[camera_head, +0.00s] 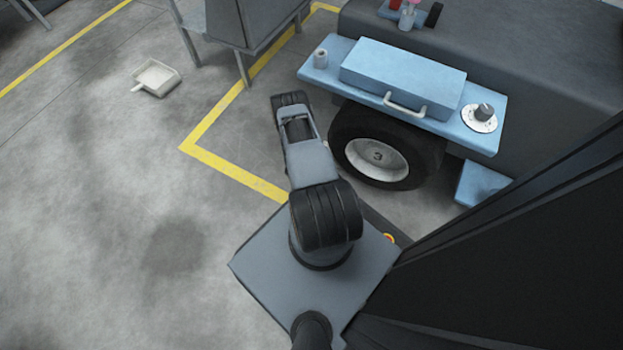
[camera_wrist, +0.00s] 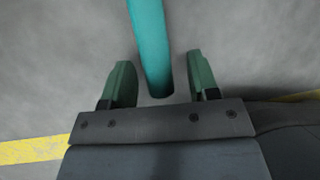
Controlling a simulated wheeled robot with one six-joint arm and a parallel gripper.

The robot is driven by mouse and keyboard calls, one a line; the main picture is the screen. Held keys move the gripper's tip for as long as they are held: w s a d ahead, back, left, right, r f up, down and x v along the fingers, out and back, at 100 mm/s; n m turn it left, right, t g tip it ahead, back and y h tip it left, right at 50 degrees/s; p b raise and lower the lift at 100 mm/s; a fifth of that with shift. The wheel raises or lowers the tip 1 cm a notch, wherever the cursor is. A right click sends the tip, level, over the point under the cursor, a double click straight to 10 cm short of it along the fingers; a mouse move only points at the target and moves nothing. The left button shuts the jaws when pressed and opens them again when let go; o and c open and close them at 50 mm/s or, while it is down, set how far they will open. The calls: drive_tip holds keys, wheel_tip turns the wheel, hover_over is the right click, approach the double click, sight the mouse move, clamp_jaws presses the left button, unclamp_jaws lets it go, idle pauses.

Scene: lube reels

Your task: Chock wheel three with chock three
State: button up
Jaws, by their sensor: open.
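Wheel three (camera_head: 377,157), a black tyre with a pale hub marked 3, stands under a blue fender in the head view. My gripper (camera_wrist: 159,62) has two green fingers, spread apart in the wrist view. A teal bar (camera_wrist: 149,35) runs from the top edge down into the gap between them, with clear space on both sides. Its lower end is dark. I cannot tell whether it is part of chock three. No chock can be made out in the head view, where my arm hides the floor left of the wheel and my fingers are not visible.
A yellow floor line (camera_head: 230,172) runs beside my arm. A grey stand (camera_head: 235,22) and a dustpan (camera_head: 157,77) are farther back. Left floor is open.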

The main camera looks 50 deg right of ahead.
drive_tip(key=shift+c, duration=0.5)
clamp_jaws()
